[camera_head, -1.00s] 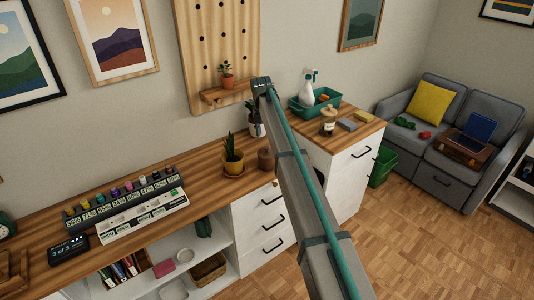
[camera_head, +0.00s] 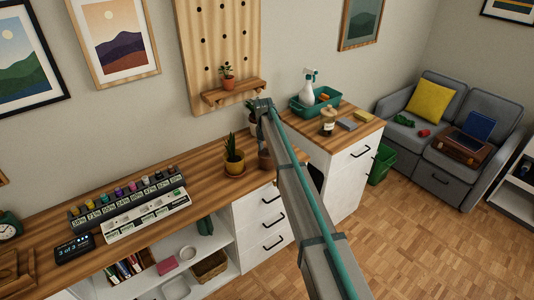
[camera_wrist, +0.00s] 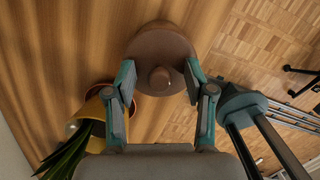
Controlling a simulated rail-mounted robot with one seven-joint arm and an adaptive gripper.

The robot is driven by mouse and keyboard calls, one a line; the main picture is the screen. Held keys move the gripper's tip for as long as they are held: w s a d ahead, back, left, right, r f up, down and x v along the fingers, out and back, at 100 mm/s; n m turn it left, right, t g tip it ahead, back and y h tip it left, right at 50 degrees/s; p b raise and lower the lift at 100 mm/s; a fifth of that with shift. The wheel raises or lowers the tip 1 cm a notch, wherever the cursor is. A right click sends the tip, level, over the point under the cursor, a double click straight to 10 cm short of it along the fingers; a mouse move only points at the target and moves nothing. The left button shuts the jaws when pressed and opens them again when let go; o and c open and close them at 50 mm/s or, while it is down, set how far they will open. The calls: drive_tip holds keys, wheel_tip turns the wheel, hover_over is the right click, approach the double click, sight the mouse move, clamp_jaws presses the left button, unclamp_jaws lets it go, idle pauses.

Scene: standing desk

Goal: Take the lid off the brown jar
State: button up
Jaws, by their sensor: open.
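The brown jar (camera_head: 264,159) stands near the right end of the wooden desk, partly hidden behind my arm in the head view. I cannot tell whether the fingers touch the lid. In the head view my gripper is hidden behind my arm.
A side cabinet with a green caddy (camera_head: 316,106) and a glass jar (camera_head: 328,123) is to the right.

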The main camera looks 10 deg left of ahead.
clamp_jaws()
idle(0.3)
